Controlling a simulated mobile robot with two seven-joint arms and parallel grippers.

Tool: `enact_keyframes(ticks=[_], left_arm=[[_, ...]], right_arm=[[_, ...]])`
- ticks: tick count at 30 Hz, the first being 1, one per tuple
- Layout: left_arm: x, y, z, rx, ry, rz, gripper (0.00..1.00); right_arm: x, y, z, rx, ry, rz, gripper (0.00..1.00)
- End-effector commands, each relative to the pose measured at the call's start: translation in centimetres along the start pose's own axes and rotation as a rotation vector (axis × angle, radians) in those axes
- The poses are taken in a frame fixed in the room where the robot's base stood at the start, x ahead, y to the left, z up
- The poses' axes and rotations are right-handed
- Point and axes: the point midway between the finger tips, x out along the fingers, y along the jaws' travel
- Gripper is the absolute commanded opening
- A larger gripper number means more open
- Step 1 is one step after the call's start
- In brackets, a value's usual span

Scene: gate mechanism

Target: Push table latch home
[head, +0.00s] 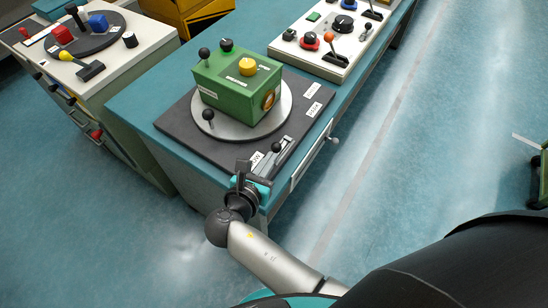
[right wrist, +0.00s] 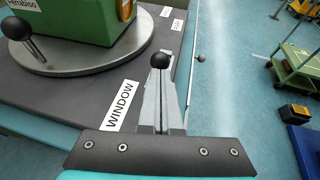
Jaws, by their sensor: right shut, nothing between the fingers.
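The table latch (head: 284,150) is a grey metal slide with a black ball knob (head: 277,147). It sits near the front right corner of the dark plate, beside a white label that reads WINDOW in the right wrist view. The black knob (right wrist: 161,60) stands straight ahead in that view, with grey metal below it. My right gripper (head: 247,168) is shut and empty at the table's near corner, just on the near side of the latch. I cannot tell whether it touches the latch. My left gripper is not in view.
A green box (head: 225,92) with knobs sits on a round metal turntable (head: 205,125) beyond the latch. A white control panel (head: 330,65) is at the back of the blue table. A side cabinet (head: 130,70) with levers stands at left.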

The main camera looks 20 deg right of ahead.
Motion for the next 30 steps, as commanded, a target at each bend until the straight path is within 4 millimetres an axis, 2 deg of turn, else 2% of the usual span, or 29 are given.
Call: enact_keyframes(ticks=[13, 22, 30], left_arm=[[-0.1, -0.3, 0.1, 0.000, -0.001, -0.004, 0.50], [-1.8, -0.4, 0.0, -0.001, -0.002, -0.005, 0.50], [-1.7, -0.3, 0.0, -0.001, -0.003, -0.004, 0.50]], right_arm=[[0.0, 0.0, 0.1, -0.001, 0.000, 0.000, 0.00], [3.4, -0.7, 1.6, -0.002, -0.002, -0.001, 0.00], [3.8, -0.8, 1.6, 0.001, -0.002, -0.002, 0.00]])
